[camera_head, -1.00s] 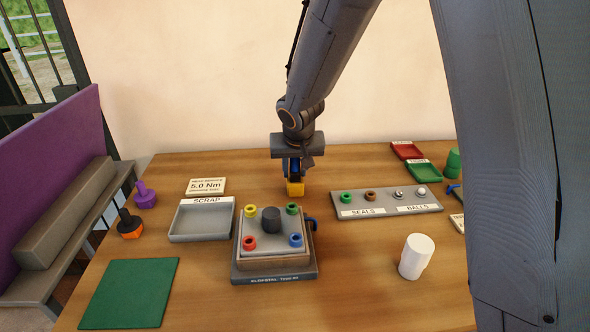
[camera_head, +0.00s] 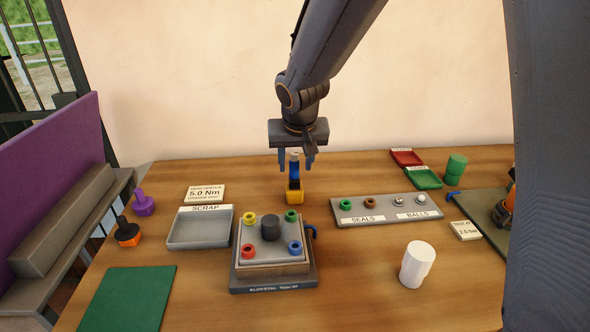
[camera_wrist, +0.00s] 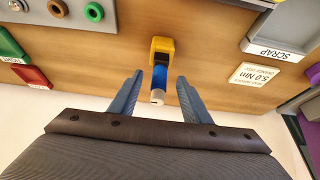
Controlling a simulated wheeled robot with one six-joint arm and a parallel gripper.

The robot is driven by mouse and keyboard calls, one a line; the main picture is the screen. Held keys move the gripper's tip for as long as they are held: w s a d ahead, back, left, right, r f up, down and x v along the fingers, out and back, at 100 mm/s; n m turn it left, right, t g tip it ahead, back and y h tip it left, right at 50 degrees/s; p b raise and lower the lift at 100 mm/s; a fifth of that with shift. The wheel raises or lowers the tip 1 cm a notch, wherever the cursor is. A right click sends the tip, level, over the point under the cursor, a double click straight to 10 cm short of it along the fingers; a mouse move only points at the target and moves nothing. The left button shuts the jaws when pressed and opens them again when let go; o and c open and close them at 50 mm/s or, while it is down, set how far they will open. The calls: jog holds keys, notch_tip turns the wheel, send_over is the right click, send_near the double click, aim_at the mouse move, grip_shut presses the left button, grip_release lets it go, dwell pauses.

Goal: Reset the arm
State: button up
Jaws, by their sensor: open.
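My gripper (camera_head: 296,162) is open above the back of the wooden table (camera_head: 350,250), left of centre. In the wrist view its two blue-grey fingers (camera_wrist: 157,95) stand wide apart. Between and beyond them is a blue tool with a pale tip (camera_wrist: 158,82), upright in a yellow holder (camera_wrist: 163,46). The head view also shows the yellow holder (camera_head: 294,195) on the table below my gripper. The fingers do not appear to touch the tool.
A fixture with coloured rings (camera_head: 272,268) stands in front. The scrap tray (camera_head: 190,245) is at left, the seals and balls tray (camera_head: 385,217) at right. A white cylinder (camera_head: 417,264), red tray (camera_head: 406,157), green tray (camera_head: 424,178) and green mat (camera_head: 127,298) lie around.

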jog(key=shift+s+r, duration=0.15)
jog(key=shift+r, duration=0.05)
jog(key=s+d+f+g, duration=0.1)
jog(key=s+d+f, duration=0.1)
jog(key=s+d, duration=0.2)
jog(key=s+d+f+g, duration=0.2)
jog(key=s+d, duration=0.2)
jog(key=s, duration=0.7)
jog(key=s+d+f+g, duration=0.1)
jog(key=s+d+f, duration=0.2)
jog(key=s+d, duration=0.2)
jog(key=shift+s, duration=1.7)
